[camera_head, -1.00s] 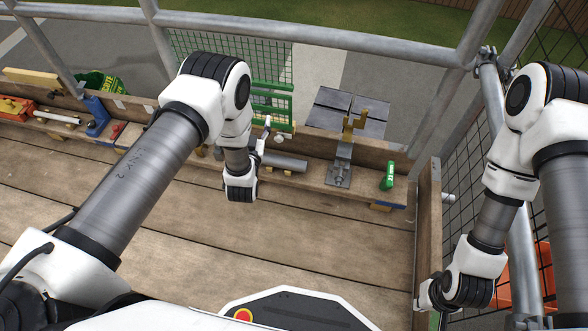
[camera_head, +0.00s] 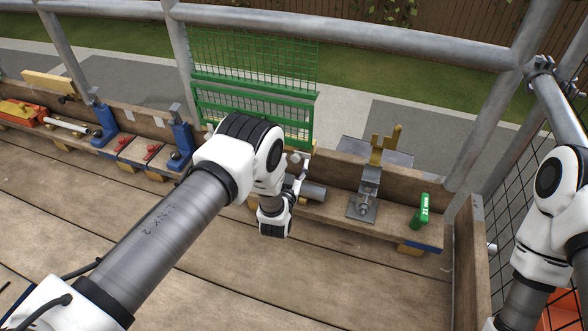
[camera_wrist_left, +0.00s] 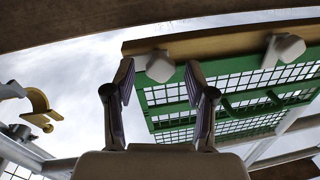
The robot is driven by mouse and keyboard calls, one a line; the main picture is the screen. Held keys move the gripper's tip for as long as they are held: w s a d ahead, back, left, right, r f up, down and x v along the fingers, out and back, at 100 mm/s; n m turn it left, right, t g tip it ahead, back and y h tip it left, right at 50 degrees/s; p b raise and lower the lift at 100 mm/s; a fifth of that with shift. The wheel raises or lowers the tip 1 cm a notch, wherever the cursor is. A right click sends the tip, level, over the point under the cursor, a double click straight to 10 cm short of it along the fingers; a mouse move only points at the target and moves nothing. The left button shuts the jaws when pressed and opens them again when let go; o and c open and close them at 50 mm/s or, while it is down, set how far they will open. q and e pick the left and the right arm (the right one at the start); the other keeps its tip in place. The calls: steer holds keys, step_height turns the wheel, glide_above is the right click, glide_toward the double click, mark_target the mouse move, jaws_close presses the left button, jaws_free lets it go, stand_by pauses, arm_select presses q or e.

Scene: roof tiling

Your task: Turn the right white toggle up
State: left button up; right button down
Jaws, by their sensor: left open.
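Two white toggles show in the left wrist view, on the edge of a tan wooden board. The left one in the picture (camera_wrist_left: 159,66) stands beyond and between the fingertips of my left gripper (camera_wrist_left: 160,78). The right one in the picture (camera_wrist_left: 284,49) is outside the fingers, to their right. My left gripper (camera_head: 301,172) is open, with nothing seen held in it. In the head view it is by a small white knob (camera_head: 295,160), probably a toggle, below the green mesh panel; contact cannot be told. The other toggle cannot be made out there. My right gripper is out of view.
A green mesh panel (camera_head: 254,98) stands behind my left gripper. A grey cylinder (camera_head: 312,191), a metal clamp with a yellow fork (camera_head: 366,190) and a green block (camera_head: 420,212) are on the ledge to the right. Blue clamps (camera_head: 181,137) stand left. The plank floor is clear.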

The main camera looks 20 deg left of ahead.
arm_select(q)
steer(key=shift+r, duration=0.1)
jaws_close()
steer(key=n+p, duration=0.3)
steer(key=shift+r, duration=0.25)
steer(key=n+p, duration=0.3)
steer(key=n, duration=0.2)
steer(key=shift+a+g+p, duration=0.1)
steer(key=shift+g+p, duration=0.3)
steer(key=n+h+p, duration=0.1)
steer(key=n+p, duration=0.1)
steer(key=n, duration=0.2)
steer(key=shift+a, duration=0.1)
steer(key=n+p, duration=0.1)
steer(key=n, duration=0.3)
steer(key=shift+f+n+h, duration=0.1)
steer(key=shift+n+h, duration=0.2)
steer(key=shift+h, duration=0.1)
